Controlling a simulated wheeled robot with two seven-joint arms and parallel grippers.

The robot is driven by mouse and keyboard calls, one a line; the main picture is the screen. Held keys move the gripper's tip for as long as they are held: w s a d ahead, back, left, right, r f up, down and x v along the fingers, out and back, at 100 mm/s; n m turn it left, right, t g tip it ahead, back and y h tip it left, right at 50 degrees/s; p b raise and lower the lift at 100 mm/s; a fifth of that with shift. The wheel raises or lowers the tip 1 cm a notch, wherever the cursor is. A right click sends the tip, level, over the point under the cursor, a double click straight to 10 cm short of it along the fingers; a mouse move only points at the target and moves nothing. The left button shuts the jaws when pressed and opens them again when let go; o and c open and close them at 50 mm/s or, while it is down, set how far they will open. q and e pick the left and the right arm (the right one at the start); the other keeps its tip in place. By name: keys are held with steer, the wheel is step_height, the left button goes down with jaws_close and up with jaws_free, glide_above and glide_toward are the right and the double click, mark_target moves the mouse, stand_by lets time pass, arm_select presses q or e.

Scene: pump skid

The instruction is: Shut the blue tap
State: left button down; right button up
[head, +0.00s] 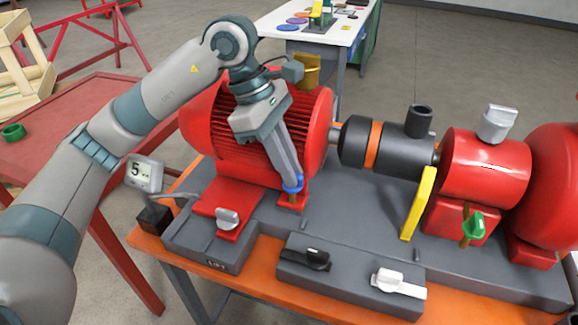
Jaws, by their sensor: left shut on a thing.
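The blue tap (293,186) sits on a short brass stem at the foot of the red motor (312,120), on the motor's right front side. My left gripper (291,178) reaches down from above in front of the motor and is shut on the blue tap. The fingers cover most of the tap, so I cannot tell how its handle is turned. My right gripper is not in view.
A green tap (473,226), a yellow lever (418,204) and a grey handle (496,123) are to the right. A grey knob (228,218), a black handle (305,259) and a white handle (398,284) line the front. A small display (143,174) stands left.

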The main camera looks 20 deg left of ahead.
arm_select(q)
steer(key=c, duration=2)
jaws_free()
steer(key=shift+c, duration=0.2)
steer(key=shift+r, duration=0.15)
